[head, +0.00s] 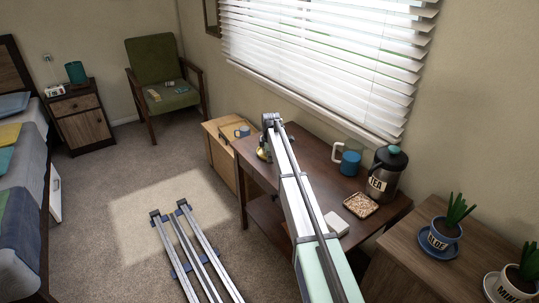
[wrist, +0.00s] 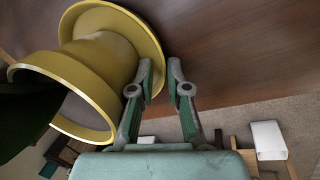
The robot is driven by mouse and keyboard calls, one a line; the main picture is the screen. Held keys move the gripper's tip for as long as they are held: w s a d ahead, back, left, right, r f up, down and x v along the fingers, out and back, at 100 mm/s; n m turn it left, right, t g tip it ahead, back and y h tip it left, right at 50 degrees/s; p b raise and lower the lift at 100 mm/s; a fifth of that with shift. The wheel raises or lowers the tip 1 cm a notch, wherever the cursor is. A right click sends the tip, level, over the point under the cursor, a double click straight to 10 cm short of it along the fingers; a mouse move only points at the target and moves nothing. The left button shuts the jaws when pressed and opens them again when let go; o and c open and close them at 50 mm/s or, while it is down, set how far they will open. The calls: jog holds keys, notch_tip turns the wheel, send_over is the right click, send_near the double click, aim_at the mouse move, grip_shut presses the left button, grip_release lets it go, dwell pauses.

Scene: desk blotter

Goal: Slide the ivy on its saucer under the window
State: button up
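The ivy stands in a yellow pot (wrist: 75,85) on a yellow saucer (wrist: 138,32), at the left of the wrist view. Dark leaves show at that view's left edge. In the head view a small part of the yellow pot (head: 262,153) shows at the desk's far left end, mostly hidden by my arm. My gripper (wrist: 160,66) is at the saucer's right rim. Its fingertips are a little apart, with the rim seeming to lie between them. I cannot tell whether they press on it. The window with white blinds (head: 320,55) is above the desk's back edge.
On the dark desk (head: 313,144) stand a blue mug (head: 350,163), a labelled metal press (head: 384,178), a tray of brown bits (head: 361,205) and a white block (head: 333,223). Two potted plants occupy the cabinet at right. The desk between my arm and the mug looks clear.

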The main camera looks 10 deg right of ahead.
grip_shut()
